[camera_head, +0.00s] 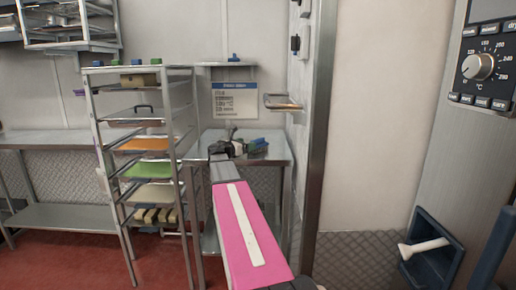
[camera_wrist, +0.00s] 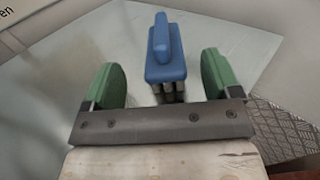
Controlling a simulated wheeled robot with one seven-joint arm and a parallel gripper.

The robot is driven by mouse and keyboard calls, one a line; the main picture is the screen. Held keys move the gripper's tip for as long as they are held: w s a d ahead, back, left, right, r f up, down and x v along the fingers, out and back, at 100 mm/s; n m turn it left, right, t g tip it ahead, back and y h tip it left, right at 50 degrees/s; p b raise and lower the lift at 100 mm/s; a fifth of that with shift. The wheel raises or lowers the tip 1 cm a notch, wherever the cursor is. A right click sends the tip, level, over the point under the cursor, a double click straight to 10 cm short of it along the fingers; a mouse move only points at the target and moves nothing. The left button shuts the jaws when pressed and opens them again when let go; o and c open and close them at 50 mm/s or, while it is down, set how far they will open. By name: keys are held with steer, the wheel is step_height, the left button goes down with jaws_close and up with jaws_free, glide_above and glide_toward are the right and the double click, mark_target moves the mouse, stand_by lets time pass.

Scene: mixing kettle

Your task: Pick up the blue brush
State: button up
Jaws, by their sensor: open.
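The blue brush (camera_wrist: 163,62) stands out in the wrist view, ahead of my gripper (camera_wrist: 158,82), lying between the lines of its two green fingers. The fingers are wide apart and nothing is clamped between them. Dark parts below the blue body are partly hidden by the gripper's grey bar. In the head view the brush (camera_head: 258,145) is a small blue shape on the metal table (camera_head: 277,151), just right of my gripper (camera_head: 236,145). Whether a finger touches it cannot be told.
A tray rack (camera_head: 140,135) stands left of the table. A sign (camera_head: 234,101) hangs on the wall behind. A small wall shelf (camera_head: 283,102) sits above the table's right side. A post (camera_head: 319,140) rises at the right. Bare tabletop surrounds the brush in the wrist view.

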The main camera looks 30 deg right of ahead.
mark_target(258, 145)
steer(key=x, duration=0.5)
steer(key=shift+d, duration=0.15)
steer(key=c, duration=1.3)
